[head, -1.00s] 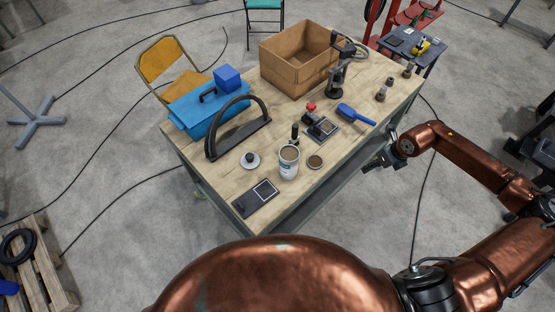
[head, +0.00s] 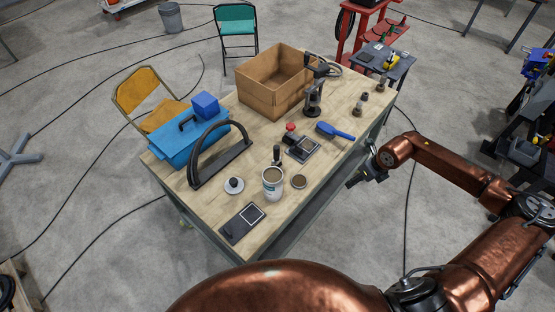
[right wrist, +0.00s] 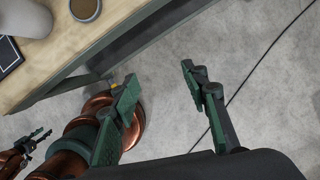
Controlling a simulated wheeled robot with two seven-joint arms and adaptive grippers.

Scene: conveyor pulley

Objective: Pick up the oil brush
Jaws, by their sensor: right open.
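No tool is clearly marked as the oil brush. A blue-handled brush (head: 335,131) lies on the right part of the wooden table (head: 210,212). A dark upright handle (head: 277,154) shows just behind a white can (head: 273,186) with brown contents; I cannot tell whether it stands in the can. The can also shows at the top left of the right wrist view (right wrist: 24,18). My right gripper (head: 363,179) is open and empty, beyond the table's right edge, apart from both. It also shows in the right wrist view (right wrist: 158,85). A small dark gripper, apparently my left, shows at that view's lower left (right wrist: 33,143).
A round brown-topped lid or dish (head: 299,181) lies beside the can. A black device (head: 302,149) with a red knob, a cardboard box (head: 270,95), a blue toolbox (head: 185,140) and a dark arched handle (head: 218,160) crowd the table. Floor right of the table is open, with cables.

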